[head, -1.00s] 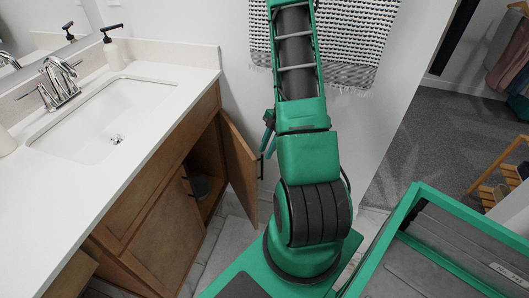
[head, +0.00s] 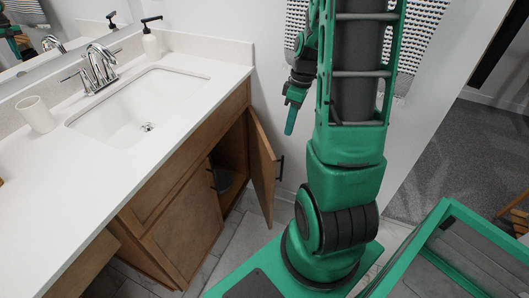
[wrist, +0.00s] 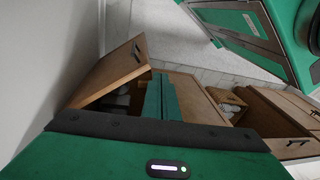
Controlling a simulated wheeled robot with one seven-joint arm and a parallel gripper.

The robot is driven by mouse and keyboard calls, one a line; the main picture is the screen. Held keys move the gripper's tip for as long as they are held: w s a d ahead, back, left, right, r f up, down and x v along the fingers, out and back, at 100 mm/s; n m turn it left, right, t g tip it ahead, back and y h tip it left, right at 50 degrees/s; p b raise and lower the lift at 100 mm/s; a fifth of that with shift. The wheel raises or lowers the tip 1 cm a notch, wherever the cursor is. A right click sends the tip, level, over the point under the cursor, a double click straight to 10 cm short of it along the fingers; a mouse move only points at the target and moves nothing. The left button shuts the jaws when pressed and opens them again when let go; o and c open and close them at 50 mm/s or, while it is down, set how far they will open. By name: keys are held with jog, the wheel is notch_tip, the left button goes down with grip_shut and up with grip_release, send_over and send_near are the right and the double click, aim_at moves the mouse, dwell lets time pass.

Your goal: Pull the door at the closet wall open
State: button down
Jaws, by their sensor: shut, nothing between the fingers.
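The brown cabinet door (head: 263,165) at the wall end of the vanity stands partly open, swung out from the cabinet. Its dark handle (head: 281,168) is on the outer face. In the wrist view the door (wrist: 110,72) is left of my fingers, with its handle (wrist: 136,50) near the top edge. My gripper (head: 291,120) is shut and empty, pointing down. It is above and right of the handle in the head view, apart from it. In the wrist view the shut green fingers (wrist: 160,95) appear beside the door's inner side, over the opening; I cannot tell whether they touch it.
The white countertop (head: 60,185) with sink, faucet and soap bottle is at left. A second cabinet door (head: 188,228) is shut. The wall and a hanging patterned towel (head: 415,35) are behind my arm. Grey carpet (head: 440,150) lies open at right.

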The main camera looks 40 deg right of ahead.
jog(key=s+a+r+m+h, duration=0.2)
jog(key=s+a+r+m, duration=0.55)
jog(key=s+r, duration=0.2)
jog(key=w+f+n+g+h, duration=0.1)
jog(key=w+f+n, duration=0.2)
jog(key=w, duration=0.3)
jog(key=w+f+n+h, duration=0.1)
jog(key=w+f+n, duration=0.2)
jog(key=w, duration=0.2)
jog(key=n+h, duration=0.2)
jog(key=n, duration=0.7)
send_near(268, 154)
jog(key=w+a+f+x, duration=0.1)
jog(key=x, duration=0.7)
jog(key=shift+s+d+r+n+g, duration=0.25)
jog(key=shift+s+d+g, duration=0.05)
jog(key=shift+d, duration=0.2)
